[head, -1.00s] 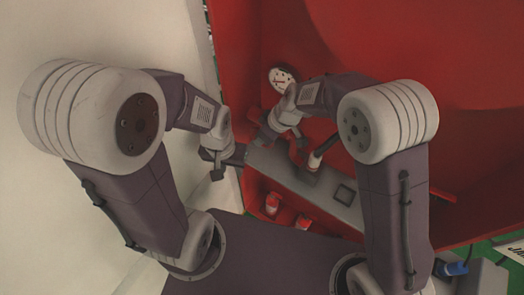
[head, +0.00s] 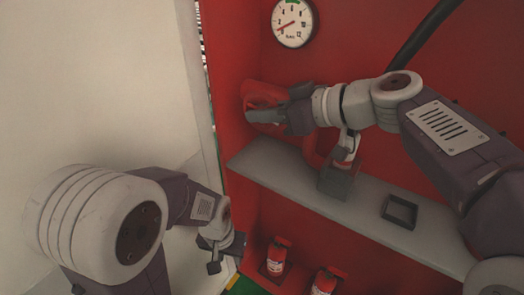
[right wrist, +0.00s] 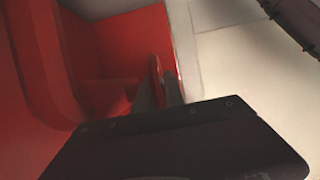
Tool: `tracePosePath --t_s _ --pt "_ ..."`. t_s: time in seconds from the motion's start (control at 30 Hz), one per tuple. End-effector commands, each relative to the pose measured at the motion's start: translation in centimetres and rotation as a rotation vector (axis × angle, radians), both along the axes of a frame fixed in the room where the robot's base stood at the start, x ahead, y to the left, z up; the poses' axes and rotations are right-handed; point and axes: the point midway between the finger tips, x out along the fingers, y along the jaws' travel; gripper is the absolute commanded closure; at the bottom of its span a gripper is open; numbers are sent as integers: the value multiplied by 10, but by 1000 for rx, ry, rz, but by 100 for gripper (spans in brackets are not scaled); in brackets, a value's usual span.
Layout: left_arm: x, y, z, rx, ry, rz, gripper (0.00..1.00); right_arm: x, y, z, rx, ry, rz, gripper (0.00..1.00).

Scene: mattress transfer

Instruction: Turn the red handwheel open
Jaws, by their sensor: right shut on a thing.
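The red handwheel (head: 262,93) is on the red wall at the left, above the grey shelf in the head view. My right gripper (head: 262,116) reaches it from the right and is shut on its rim. In the right wrist view, the fingers (right wrist: 160,95) close around a thin red edge of the handwheel (right wrist: 155,70); most of the wheel is out of that view. My left gripper (head: 224,252) is low at the left, open and empty, apart from the handwheel.
A round gauge (head: 293,23) is on the wall above the handwheel. The grey shelf (head: 290,190) carries a dark square holder (head: 399,211) and a red-and-white item (head: 345,150). Red extinguishers (head: 277,255) stand below. A pale wall (head: 100,80) fills the left.

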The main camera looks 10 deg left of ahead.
Motion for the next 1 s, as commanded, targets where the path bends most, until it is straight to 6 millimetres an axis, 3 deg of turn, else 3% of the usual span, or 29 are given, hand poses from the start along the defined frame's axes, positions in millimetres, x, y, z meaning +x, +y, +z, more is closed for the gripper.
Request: tracePosePath --t_s 0.03,0.1,0.4,0.63,1.0 --pt "0 0 -33 0 0 0 64 0 -1 -19 29 -13 -1 100" --pt "0 0 -52 0 0 0 64 1 -1 -17 74 -29 -2 100" --pt "0 0 -110 0 0 0 64 0 0 -10 221 -81 1 100" --pt "0 0 -128 0 0 0 64 0 0 -5 274 -98 0 100" --pt "0 0 -130 0 0 0 64 1 1 -1 287 -103 1 100"
